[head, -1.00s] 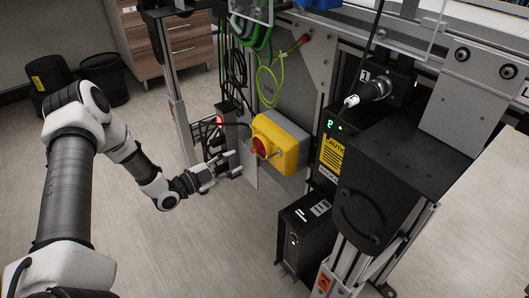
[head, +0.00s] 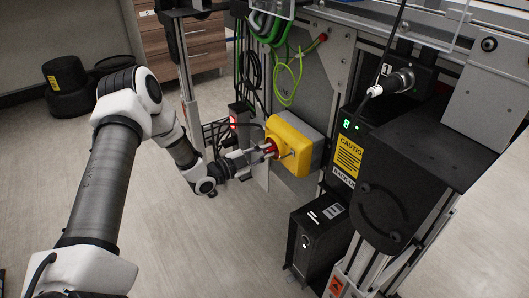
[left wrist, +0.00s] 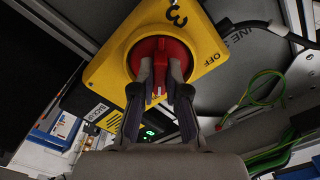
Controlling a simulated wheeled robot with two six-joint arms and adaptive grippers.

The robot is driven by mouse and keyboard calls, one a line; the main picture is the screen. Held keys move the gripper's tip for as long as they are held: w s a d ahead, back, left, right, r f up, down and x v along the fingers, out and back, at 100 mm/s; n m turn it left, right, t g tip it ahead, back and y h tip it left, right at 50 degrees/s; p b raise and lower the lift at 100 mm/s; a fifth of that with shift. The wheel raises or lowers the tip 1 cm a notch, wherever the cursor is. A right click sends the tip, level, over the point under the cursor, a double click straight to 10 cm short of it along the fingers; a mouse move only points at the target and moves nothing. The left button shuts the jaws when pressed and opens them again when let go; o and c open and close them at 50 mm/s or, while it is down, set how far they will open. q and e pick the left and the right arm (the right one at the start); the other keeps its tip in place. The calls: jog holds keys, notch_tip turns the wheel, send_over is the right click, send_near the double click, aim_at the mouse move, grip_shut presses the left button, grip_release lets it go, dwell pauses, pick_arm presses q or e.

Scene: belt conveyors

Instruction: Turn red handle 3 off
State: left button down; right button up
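The red handle 3 (left wrist: 160,52) is a red rotary switch on a yellow box face (left wrist: 113,65). The label "OFF" shows to its right and a "3" above it in the left wrist view. In the head view the yellow box (head: 292,146) is on the side of the machine frame, and the red handle (head: 270,149) is partly hidden by my fingers. My left gripper (left wrist: 160,72) is at the handle, one finger on each side of its raised grip. Gaps seem to show between fingers and grip, so it looks open. My right gripper is not in view.
A black unit with a yellow caution label (head: 347,156) and a black box (head: 317,238) stand right of the switch. Green cables (head: 287,88) hang above it. A metal post (head: 187,75) stands to the left. The floor in front is clear.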

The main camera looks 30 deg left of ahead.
pick_arm(q)
jog(key=shift+n, duration=0.3)
jog(key=n+p, duration=0.1)
jog(key=n, duration=0.2)
jog(key=n+p, duration=0.1)
jog(key=n, duration=0.4)
jog(key=n+p, duration=0.1)
jog(key=n, duration=0.3)
jog(key=shift+d+n, duration=0.1)
jog(key=shift+n, duration=0.2)
jog(key=n, duration=0.4)
jog(key=shift+n, duration=0.3)
dwell(0.3)
jog(key=c, duration=1.2)
grip_release()
jog(key=shift+s, duration=0.1)
